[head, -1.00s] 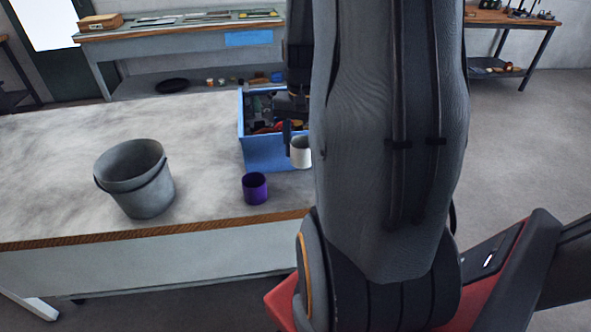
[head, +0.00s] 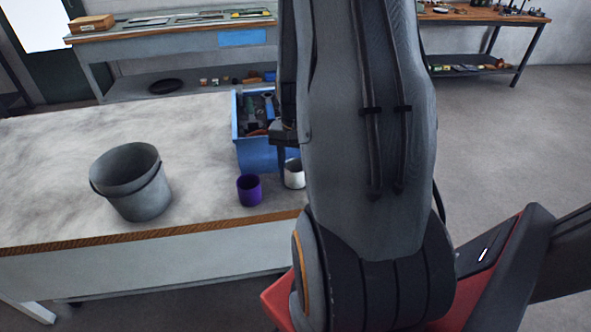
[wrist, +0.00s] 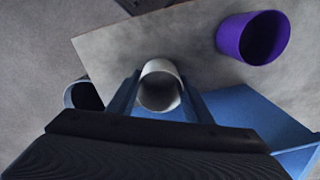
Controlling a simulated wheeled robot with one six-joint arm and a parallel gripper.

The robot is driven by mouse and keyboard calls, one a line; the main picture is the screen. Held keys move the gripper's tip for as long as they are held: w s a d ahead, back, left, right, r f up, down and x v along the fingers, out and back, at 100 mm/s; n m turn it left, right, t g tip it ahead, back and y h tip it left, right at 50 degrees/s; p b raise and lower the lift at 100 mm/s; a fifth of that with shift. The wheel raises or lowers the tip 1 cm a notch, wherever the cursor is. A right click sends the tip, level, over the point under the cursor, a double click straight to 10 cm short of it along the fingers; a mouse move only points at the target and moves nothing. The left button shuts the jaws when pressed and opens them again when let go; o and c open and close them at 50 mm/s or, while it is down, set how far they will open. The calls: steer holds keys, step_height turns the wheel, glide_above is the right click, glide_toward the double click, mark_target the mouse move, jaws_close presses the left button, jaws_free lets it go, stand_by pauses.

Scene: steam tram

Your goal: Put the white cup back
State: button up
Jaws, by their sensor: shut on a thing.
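The white cup (head: 294,175) is at the right front part of the table, just right of the purple cup and in front of the blue bin. In the wrist view, the white cup (wrist: 160,80) is between the two fingers of my gripper (wrist: 158,97), which is shut on it. The cup looks upright, with its open mouth showing. I cannot tell whether its base touches the table. In the head view my arm hides most of the gripper; only a dark finger (head: 281,166) shows beside the cup.
A purple cup (head: 249,190) stands close by on the table (head: 60,150); it also shows in the wrist view (wrist: 252,38). A blue bin (head: 256,155) with tools stands behind. A grey bucket (head: 132,182) stands at the left. The back left table area is clear.

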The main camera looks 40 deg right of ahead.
steer(key=shift+f, duration=0.15)
steer(key=o, duration=1.2)
step_height(320, 180, up, 12)
steer(key=b, duration=0.3)
steer(key=s+a+f+n, duration=0.1)
steer(key=a+n, duration=0.2)
steer(key=a, duration=0.5)
steer(key=a+f+n, duration=0.1)
steer(key=a+n, duration=0.3)
steer(key=a, duration=0.4)
steer(key=s+a+f+n+t, duration=0.1)
steer(key=a+n, duration=0.2)
steer(key=a, duration=0.5)
steer(key=shift+s+a+n, duration=0.1)
steer(key=shift+s+n, duration=0.2)
steer(key=shift+n, duration=0.1)
